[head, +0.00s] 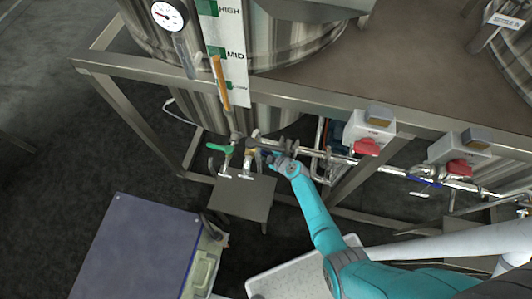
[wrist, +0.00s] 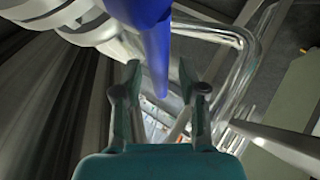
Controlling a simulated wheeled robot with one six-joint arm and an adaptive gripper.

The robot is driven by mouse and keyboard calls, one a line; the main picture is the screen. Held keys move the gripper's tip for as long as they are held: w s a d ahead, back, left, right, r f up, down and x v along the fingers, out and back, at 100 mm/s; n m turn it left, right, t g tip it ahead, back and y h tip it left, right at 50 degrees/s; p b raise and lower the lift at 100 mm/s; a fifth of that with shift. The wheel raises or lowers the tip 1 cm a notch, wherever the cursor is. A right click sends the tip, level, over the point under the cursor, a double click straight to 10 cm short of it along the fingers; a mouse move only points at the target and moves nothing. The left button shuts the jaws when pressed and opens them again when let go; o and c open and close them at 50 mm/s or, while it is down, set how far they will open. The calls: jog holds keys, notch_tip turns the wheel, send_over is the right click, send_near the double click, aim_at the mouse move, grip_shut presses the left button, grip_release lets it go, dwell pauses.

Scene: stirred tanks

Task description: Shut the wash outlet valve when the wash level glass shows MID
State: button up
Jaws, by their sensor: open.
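The level glass (head: 222,88) is a thin tube with amber liquid, beside a white scale (head: 236,75) marked HIGH and MID in green. The top of the amber column stands about level with the MID mark. My gripper (head: 271,158) is at the pipework below the tank. In the wrist view my gripper (wrist: 159,72) has its fingers apart, with a blue valve handle (wrist: 155,50) reaching down between them. I cannot tell whether either finger touches it. In the head view the handle is mostly hidden by my gripper. No label naming the wash outlet valve is readable.
A green-handled valve (head: 221,149) is just left of my gripper. Red handles (head: 367,147) and another blue handle (head: 425,183) lie along the pipe to the right. A steel frame rail (head: 290,95) runs above. A blue-topped cabinet (head: 135,245) stands at lower left.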

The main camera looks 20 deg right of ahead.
jog(key=shift+w+f, duration=0.1)
jog(key=shift+w, duration=0.05)
grip_shut()
